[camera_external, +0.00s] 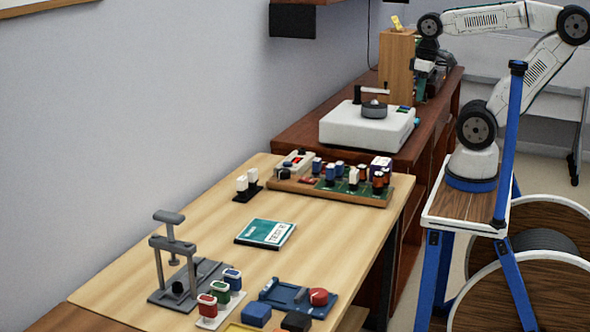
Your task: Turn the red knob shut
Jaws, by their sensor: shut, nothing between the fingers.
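A red round knob (319,297) sits at the right end of a dark blue fixture (291,298) near the front edge of the light wooden table. Whether the knob stands open or shut cannot be told from this view. My gripper (424,66) is far off at the upper right, over the back bench beside a tall wooden box. It is shut and empty, well away from the knob. Its fingertips are small and hard to make out against dark objects behind them.
A grey press (174,258) and a rack of coloured blocks (219,305) stand left of the fixture. A teal book (265,233) lies mid-table. A component board (345,197), a white device (366,130) and the wooden box (396,68) stand farther back.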

